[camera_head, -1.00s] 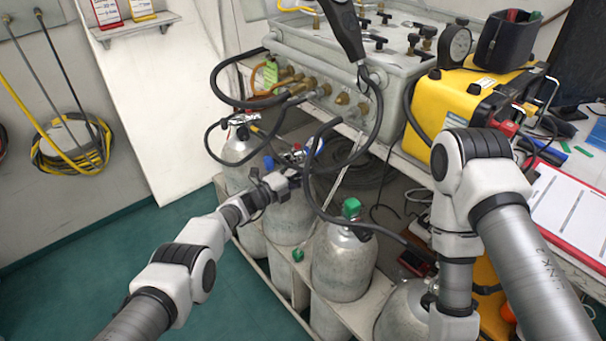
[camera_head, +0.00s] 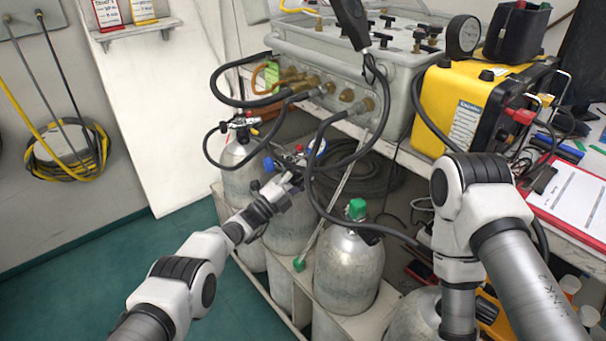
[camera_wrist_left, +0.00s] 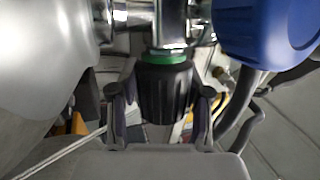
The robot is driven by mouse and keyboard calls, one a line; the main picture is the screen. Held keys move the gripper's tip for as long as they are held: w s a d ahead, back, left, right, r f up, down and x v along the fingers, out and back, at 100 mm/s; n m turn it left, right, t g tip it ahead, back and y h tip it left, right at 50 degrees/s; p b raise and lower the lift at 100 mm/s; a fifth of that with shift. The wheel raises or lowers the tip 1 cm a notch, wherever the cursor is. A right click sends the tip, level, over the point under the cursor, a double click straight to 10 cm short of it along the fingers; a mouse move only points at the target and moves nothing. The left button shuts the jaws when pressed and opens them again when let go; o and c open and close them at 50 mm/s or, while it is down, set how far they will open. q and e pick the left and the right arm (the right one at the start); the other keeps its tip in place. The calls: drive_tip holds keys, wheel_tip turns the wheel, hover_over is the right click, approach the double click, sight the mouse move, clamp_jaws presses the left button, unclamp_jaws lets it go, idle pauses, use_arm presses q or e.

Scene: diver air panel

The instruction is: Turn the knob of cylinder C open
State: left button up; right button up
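My left gripper (camera_head: 285,188) is at the valve of the middle grey cylinder (camera_head: 290,228), which carries a blue knob (camera_head: 268,163). In the left wrist view a ribbed black knob with a green ring (camera_wrist_left: 165,88) sits between the two fingers of my left gripper (camera_wrist_left: 160,112). The fingers stand apart on either side of it, and I see no clear grip on it. The blue knob (camera_wrist_left: 268,32) is at the upper right there. No letter marking cylinder C is readable. My right arm shows at the right, but its gripper is out of view.
A grey cylinder with a green knob (camera_head: 357,209) stands right of my left gripper, and another cylinder (camera_head: 240,170) behind left. Black hoses loop close above the gripper from the grey panel (camera_head: 345,60). A yellow box (camera_head: 465,105) sits on the bench. The floor at left is clear.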

use_arm(q)
drive_tip(key=v, duration=1.2)
drive_tip(key=shift+o, duration=0.3)
